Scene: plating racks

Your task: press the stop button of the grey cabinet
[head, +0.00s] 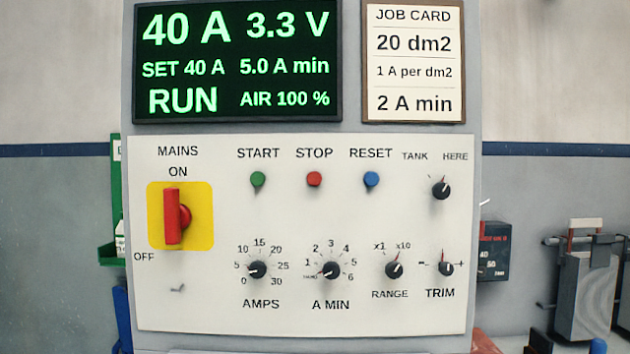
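The grey cabinet (304,342) fills the middle of the head view, facing me, with a white control panel (215,310). The stop button (314,178) is a small red button under the word STOP in the upper middle of the panel. The green start button (258,178) is to its left and the blue reset button (372,178) to its right. The display (237,62) above reads 40 A, 3.3 V, SET 40 A, 5.0 A min, RUN and AIR 100 %. Neither of my grippers is in view, and nothing covers the stop button.
The red mains handle (172,216) stands upright at ON. Below the buttons are the AMPS knob (257,270), A MIN knob (330,270), RANGE knob (395,269) and TRIM knob (446,268). The TANK/HERE knob (441,190) is at right. A job card (414,60) hangs above.

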